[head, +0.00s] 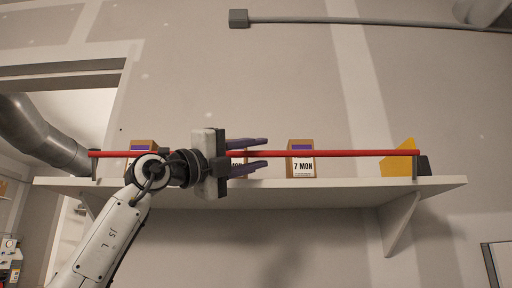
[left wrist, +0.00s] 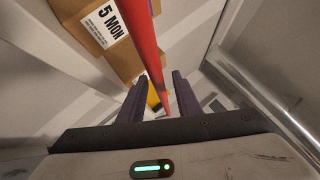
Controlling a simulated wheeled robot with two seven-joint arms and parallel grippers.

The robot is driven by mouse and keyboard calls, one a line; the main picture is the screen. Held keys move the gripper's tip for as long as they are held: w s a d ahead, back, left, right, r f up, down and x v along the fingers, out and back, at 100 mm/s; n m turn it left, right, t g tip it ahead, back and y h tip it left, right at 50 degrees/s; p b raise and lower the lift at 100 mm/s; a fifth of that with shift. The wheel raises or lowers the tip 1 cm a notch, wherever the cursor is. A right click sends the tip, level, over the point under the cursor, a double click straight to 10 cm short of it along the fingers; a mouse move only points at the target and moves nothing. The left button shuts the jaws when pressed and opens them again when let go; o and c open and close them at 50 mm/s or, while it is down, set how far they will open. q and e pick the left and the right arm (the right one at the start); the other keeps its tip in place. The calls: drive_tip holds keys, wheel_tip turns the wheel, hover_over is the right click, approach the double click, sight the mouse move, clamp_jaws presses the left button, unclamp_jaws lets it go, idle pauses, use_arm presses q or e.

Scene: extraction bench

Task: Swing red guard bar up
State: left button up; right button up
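The red guard bar (head: 345,153) runs level along the front of the white shelf, in front of the boxes. It spans from a dark bracket at the left to the yellow piece at the right. My left gripper (head: 266,154) is at the bar's middle, its purple fingers pointing right and spread apart. In the left wrist view the bar (left wrist: 148,50) passes between the two open fingers (left wrist: 160,88). A gap shows beside it; I cannot tell whether either finger touches it. My right gripper is out of view.
Several cardboard boxes stand on the white shelf (head: 350,188), one marked 7 MON (head: 301,165). A box marked 5 MON (left wrist: 105,25) is close in the left wrist view. A yellow piece (head: 399,158) stands at the shelf's right end. The wall above is clear up to a grey pipe (head: 360,21).

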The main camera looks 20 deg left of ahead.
use_arm(q)
drive_tip(key=shift+w+d, duration=0.1)
drive_tip(key=shift+w, duration=0.05)
drive_tip(key=shift+c, duration=0.4)
clamp_jaws()
drive_tip(key=shift+w+r+n+y+p, duration=0.15)
drive_tip(key=shift+r+n+y+p, duration=0.15)
drive_tip(key=shift+n+p, duration=0.1)
drive_tip(key=n+p, duration=0.1)
drive_tip(key=w+n+g+y+p, duration=0.1)
drive_tip(key=n+y+p, duration=0.1)
drive_tip(key=shift+w+a+r, duration=0.3)
drive_tip(key=shift+a, duration=0.05)
drive_tip(key=shift+w+f+n+g+y, duration=0.2)
drive_tip(key=shift+f+n+g+y, duration=0.1)
drive_tip(key=shift+g, duration=0.1)
